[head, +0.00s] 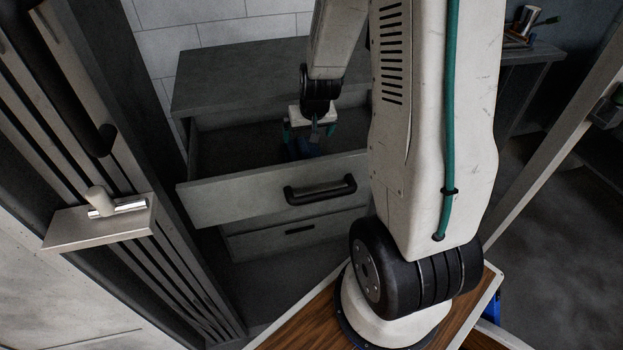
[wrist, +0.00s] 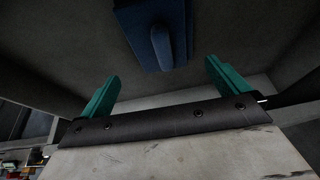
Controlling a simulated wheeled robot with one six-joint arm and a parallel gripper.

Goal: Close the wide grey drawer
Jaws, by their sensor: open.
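The wide grey drawer (head: 240,196) is pulled out from a grey cabinet in the head view. Its front carries a black bar handle (head: 320,190). My gripper (head: 311,138) is over the drawer's open inside, behind the drawer front. In the wrist view my gripper (wrist: 160,88) shows two green fingers spread apart with nothing between them. A dark blue object (wrist: 155,35) with a raised ridge lies on the drawer floor beyond the fingertips. In the head view it is mostly hidden by my gripper.
A second drawer with a dark handle (head: 300,229) sits shut below. The cabinet's grey top (head: 240,75) is bare. A slatted panel (head: 110,150) with a small shelf (head: 100,225) stands close on the left. A dark counter (head: 530,55) with small items is at the back right.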

